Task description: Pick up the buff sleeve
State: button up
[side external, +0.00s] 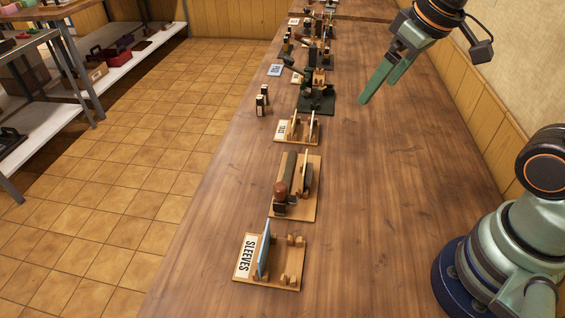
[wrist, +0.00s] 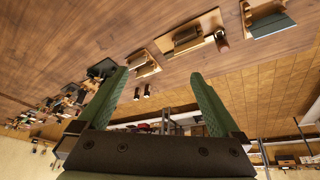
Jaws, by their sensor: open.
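My gripper (side external: 377,92) is open and empty, held above the table at the upper right of the side external view. Its two green fingers are also in the wrist view (wrist: 160,73), apart with nothing between them. A wooden rack labelled SLEEVES (side external: 288,284) stands at the near end of the table, far from my gripper. A flat blue sleeve (side external: 264,250) stands upright in it. The rack (wrist: 262,10) also shows at the top right of the wrist view. I cannot pick out a buff sleeve with certainty in either view.
Behind the sleeves rack stand a wooden board with a dark roller-like tool (side external: 288,175), a small labelled rack (side external: 301,139), two small dark bottles (side external: 262,99) and a dark green press (side external: 318,98). The table's right side (side external: 390,190) is clear.

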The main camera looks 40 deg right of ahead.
jog(key=shift+s+d+f+m+t, duration=0.15)
jog(key=shift+s+d+m+t, duration=0.25)
jog(key=shift+s+d+m, duration=0.3)
jog(key=shift+s+f, duration=0.15)
jog(key=shift+s, duration=0.1)
jog(key=c, duration=1)
jog(key=shift+o, duration=0.2)
